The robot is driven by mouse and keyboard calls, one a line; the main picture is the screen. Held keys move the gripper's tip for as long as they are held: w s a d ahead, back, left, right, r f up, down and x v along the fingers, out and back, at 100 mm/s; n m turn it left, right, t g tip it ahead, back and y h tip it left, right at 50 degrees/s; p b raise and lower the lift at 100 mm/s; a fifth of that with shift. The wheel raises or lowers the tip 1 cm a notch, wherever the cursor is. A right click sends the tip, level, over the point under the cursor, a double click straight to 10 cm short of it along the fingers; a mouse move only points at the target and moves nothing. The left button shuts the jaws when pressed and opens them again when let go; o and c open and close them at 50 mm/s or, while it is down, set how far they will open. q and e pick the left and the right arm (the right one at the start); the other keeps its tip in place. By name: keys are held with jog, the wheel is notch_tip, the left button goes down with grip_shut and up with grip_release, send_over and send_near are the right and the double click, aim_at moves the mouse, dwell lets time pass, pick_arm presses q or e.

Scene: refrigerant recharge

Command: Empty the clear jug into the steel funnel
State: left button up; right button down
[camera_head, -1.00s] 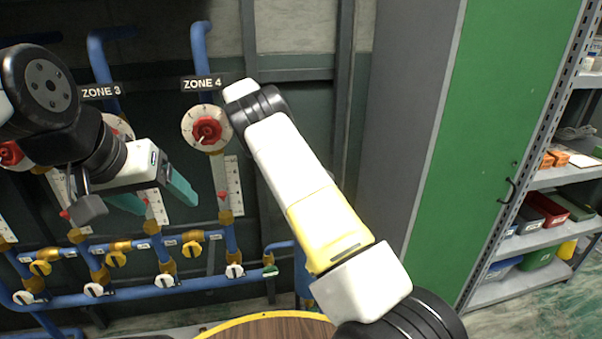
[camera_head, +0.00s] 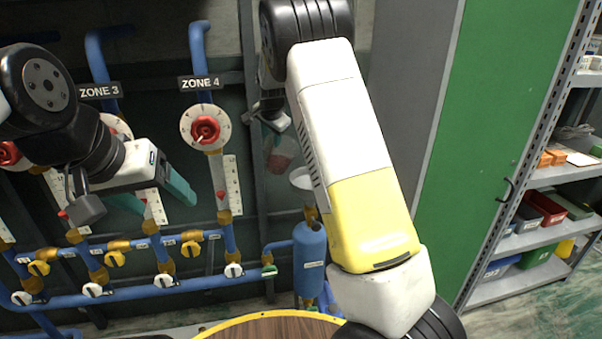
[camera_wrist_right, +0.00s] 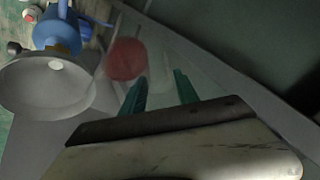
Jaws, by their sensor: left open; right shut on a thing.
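The clear jug (camera_head: 283,146) with red liquid in it hangs left of my right arm in the head view. It also shows in the right wrist view (camera_wrist_right: 126,58). My right gripper (camera_wrist_right: 160,88) is shut on the jug, its teal fingers at the jug's near side. The steel funnel (camera_wrist_right: 42,88) is a wide bowl left of the jug in the wrist view. In the head view the funnel (camera_head: 301,179) is below and right of the jug, partly hidden by my arm. No stream is visible between them. My left gripper (camera_head: 153,193) is open and empty.
The funnel stands above a blue tank (camera_head: 309,262) with a brass fitting. Blue pipes (camera_head: 200,285) with yellow and white valves and a red-knobbed dial (camera_head: 206,129) line the wall. A green cabinet door (camera_head: 480,120) and shelves stand at right. A round wooden table top (camera_head: 270,328) is at the bottom.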

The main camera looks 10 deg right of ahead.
jog(key=s+d+r+m+t+y, duration=0.1)
jog(key=s+d+r+t+y, duration=0.2)
jog(key=s+t, duration=0.1)
jog(key=shift+s+d+r+t, duration=0.2)
jog(key=shift+d+t, duration=0.1)
jog(key=shift+d, duration=0.1)
jog(key=shift+s+d+f+m+t+y+b, duration=0.1)
jog(key=shift+s+d+m+t+y+b, duration=0.1)
jog(key=shift+d+m+t+y+b, duration=0.15)
dwell(0.4)
jog(key=shift+s+f, duration=0.1)
jog(key=shift+s, duration=0.05)
jog(key=shift+t, duration=0.25)
